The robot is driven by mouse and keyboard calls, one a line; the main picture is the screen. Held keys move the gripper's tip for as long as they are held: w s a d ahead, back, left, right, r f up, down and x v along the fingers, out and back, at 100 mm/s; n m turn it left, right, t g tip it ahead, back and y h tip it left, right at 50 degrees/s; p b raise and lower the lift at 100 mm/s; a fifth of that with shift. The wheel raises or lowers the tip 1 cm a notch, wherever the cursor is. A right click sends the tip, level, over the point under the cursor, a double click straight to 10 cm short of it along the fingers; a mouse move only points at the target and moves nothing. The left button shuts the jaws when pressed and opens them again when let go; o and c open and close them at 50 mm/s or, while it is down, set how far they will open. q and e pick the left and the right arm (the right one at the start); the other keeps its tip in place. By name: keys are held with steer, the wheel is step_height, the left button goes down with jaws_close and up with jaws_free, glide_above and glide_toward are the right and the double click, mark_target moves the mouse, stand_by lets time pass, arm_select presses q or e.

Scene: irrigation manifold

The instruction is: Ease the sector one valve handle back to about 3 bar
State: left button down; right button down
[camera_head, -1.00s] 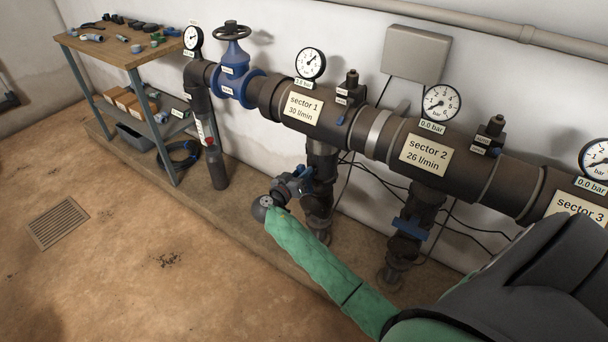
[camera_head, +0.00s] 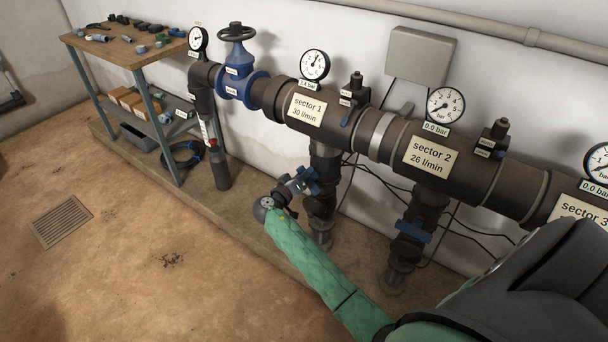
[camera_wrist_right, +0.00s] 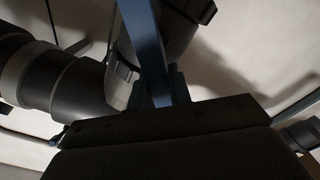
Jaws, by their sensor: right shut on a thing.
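The sector one valve handle (camera_head: 311,178) is blue and sits on the dark drop pipe below the sector 1 plate (camera_head: 306,110). My right gripper (camera_head: 301,183) is shut on it, at the end of the green-sleeved arm. In the right wrist view the blue handle (camera_wrist_right: 145,35) runs up from between the jaws (camera_wrist_right: 160,92); the fingertips are dark and partly hidden. The sector 1 gauge (camera_head: 315,65) stands above the pipe, its needle pointing up and slightly right. Its small readout (camera_head: 308,86) seems to say 3.4 bar, but is hard to read. My left gripper is out of view.
The sector 2 gauge (camera_head: 445,105) reads 0.0 bar, with its blue handle (camera_head: 413,231) to the right of my gripper. A blue handwheel valve (camera_head: 237,75) and a workbench (camera_head: 125,50) stand at the left. Black cables hang behind the pipes. The front-left floor is clear.

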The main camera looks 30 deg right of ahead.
steer(key=c, duration=1.3)
jaws_free()
steer(key=shift+s+a, duration=0.15)
steer(key=shift+a, duration=0.25)
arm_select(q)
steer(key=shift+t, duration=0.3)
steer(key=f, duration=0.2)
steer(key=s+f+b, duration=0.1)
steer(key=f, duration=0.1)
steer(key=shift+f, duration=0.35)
arm_select(e)
steer(key=v, duration=0.7)
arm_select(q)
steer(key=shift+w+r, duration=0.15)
